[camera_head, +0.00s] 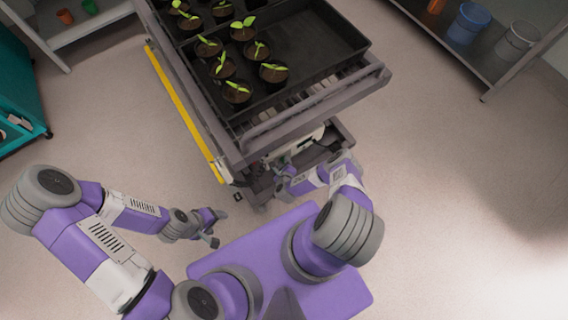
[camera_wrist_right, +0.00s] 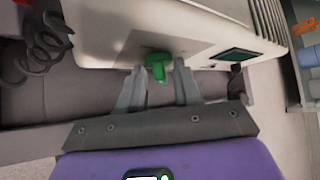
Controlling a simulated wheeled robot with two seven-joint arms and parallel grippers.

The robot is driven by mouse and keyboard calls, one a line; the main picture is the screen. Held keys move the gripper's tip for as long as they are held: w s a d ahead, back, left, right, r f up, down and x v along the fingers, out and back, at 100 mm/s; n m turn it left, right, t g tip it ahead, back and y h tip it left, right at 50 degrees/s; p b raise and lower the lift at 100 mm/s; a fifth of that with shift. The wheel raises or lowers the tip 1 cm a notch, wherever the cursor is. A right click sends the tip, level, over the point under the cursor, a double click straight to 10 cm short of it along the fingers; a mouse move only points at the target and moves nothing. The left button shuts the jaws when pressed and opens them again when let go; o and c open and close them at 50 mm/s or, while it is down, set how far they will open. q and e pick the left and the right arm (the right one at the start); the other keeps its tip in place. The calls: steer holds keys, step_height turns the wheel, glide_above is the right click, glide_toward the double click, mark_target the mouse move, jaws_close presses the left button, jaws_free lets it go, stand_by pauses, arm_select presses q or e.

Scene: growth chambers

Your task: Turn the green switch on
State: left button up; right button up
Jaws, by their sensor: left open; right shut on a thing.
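The green switch (camera_wrist_right: 158,62) is a small knob on the pale front of a box-like unit (camera_wrist_right: 200,25), seen in the right wrist view. My right gripper (camera_wrist_right: 158,78) is shut on the switch, with one fingertip on each side of it. In the head view my right gripper (camera_head: 282,178) reaches under the end of the cart, and the switch cannot be made out there. My left gripper (camera_head: 214,226) is open and empty, above the floor to the left of my base.
A cart (camera_head: 320,100) carries a black tray (camera_head: 325,40) with several potted seedlings. A dark display (camera_wrist_right: 248,58) sits right of the switch, and a coiled cable (camera_wrist_right: 45,45) hangs at left. Shelves (camera_head: 500,50) stand at the upper right. Open floor lies on both sides.

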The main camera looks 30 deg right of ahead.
steer(key=m+y, duration=0.1)
steer(key=y, duration=0.1)
steer(key=d+m+y, duration=0.1)
steer(key=y, duration=0.1)
steer(key=m+g+y, duration=0.1)
steer(key=y, duration=0.1)
steer(key=shift+d+r+m, duration=0.25)
steer(key=shift+d+m, duration=0.05)
steer(key=shift+d, duration=0.1)
steer(key=m+y, duration=0.1)
steer(key=y, duration=0.1)
steer(key=d+m+y, duration=0.1)
steer(key=y, duration=0.1)
steer(key=shift+w+f, duration=0.1)
steer(key=shift+f, duration=0.05)
steer(key=shift+f+m+y, duration=0.15)
steer(key=shift+m+y, duration=0.45)
steer(key=shift+y, duration=0.8)
steer(key=o, duration=0.7)
steer(key=shift+f, duration=0.1)
